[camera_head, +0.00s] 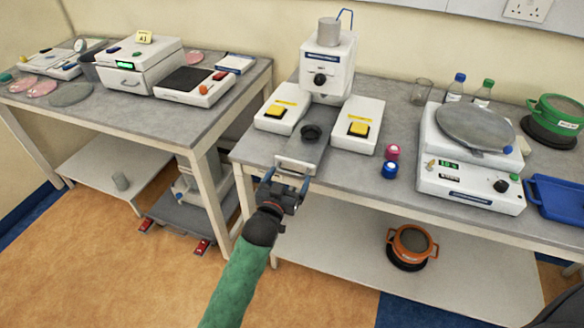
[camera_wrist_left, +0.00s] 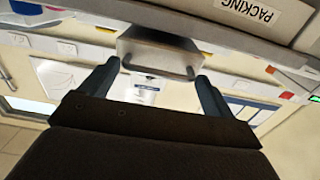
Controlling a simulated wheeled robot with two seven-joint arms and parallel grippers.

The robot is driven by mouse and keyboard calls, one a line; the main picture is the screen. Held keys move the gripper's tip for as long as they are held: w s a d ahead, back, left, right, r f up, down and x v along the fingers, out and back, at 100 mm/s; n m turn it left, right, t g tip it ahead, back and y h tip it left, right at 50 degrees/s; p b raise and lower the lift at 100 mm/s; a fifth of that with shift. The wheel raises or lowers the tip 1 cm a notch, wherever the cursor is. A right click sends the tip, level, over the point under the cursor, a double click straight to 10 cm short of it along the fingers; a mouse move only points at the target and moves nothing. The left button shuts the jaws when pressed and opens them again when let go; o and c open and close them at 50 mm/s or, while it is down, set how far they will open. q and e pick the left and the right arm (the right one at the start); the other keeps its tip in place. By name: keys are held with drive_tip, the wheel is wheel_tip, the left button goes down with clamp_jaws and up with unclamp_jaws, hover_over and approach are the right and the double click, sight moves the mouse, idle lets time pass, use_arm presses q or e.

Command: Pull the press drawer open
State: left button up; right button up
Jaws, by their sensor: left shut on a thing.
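The white press (camera_head: 327,62) stands at the back of the middle bench. Its grey drawer (camera_head: 306,148) lies between two white blocks with yellow pads and carries a small black cup (camera_head: 311,133). The drawer's pale handle (camera_head: 296,164) is at the bench's front edge. My left gripper (camera_head: 287,177) is at this handle, shut on it, with its blue fingers at either side. In the left wrist view the handle (camera_wrist_left: 160,50) sits between the fingertips. The exact finger contact is hard to make out. My right gripper is not in view.
Pink and blue capped pots (camera_head: 391,160) stand right of the press. A white scale-like device (camera_head: 470,180), bottles, a green pot (camera_head: 556,118) and a blue tray (camera_head: 557,197) are farther right. An orange pot (camera_head: 411,243) sits on the lower shelf. Floor in front is clear.

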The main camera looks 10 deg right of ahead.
use_arm(q)
drive_tip(key=shift+s+a, duration=0.1)
drive_tip(key=shift+s, duration=0.25)
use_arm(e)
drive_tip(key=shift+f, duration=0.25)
use_arm(q)
drive_tip(key=o, duration=1.1)
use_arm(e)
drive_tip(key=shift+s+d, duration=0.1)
use_arm(q)
drive_tip(key=shift+b+v, duration=1.25)
drive_tip(key=shift+v, duration=2.65)
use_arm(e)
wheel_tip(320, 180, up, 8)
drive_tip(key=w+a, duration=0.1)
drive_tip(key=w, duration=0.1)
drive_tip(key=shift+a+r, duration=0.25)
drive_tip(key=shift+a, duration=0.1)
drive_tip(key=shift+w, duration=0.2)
